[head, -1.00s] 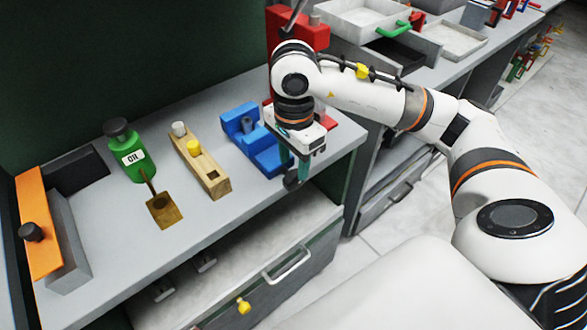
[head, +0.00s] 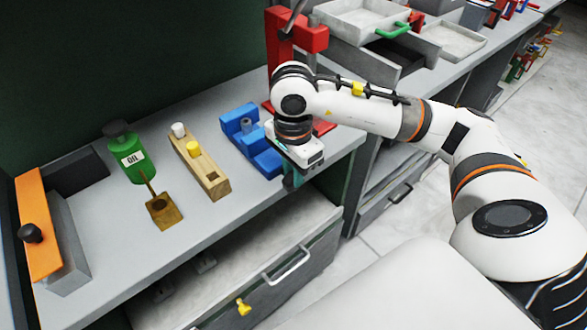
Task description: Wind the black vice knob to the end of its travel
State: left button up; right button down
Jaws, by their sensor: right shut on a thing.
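The blue vice (head: 239,120) stands near the front edge of the grey bench, right of the wooden block. My right gripper (head: 292,181) reaches down from above at the vice's front end, by the bench edge. Its teal fingers are shut at the place of the black vice knob, which is hidden behind the fingers and the gripper's white body. How far the knob has turned cannot be seen. My left gripper is not in view.
A wooden block (head: 200,163), a green oil can (head: 131,157), a small brass-coloured pan (head: 163,211) and an orange-topped block with a black knob (head: 38,222) stand to the left. A red press (head: 298,36) stands behind my wrist. A drawer (head: 290,275) lies below the bench edge.

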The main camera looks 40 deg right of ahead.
jog(key=shift+a+h, duration=0.1)
jog(key=shift+h, duration=0.2)
jog(key=shift+a+r+h, duration=0.1)
jog(key=shift+a+h, duration=0.05)
jog(key=shift+h, duration=0.35)
jog(key=shift+a+h+p, duration=0.1)
jog(key=shift+h+p, duration=0.2)
jog(key=shift+p, duration=0.2)
jog(key=h+p, duration=0.3)
jog(key=p, duration=0.1)
jog(key=a+h+p, duration=0.1)
jog(key=h+p, duration=0.2)
jog(key=p, duration=0.1)
jog(key=shift+a+t+p, duration=0.2)
jog(key=shift+t+p, duration=0.15)
jog(key=shift+t, duration=0.05)
jog(key=shift+a+f+h+p, duration=0.15)
jog(key=shift+f+h+p, duration=0.25)
jog(key=shift+h+p, duration=0.5)
jog(key=shift+f+h+p, duration=0.25)
jog(key=shift+h+p, duration=0.05)
jog(key=shift+h, duration=0.2)
jog(key=shift+f, duration=0.1)
jog(key=shift+s, duration=0.1)
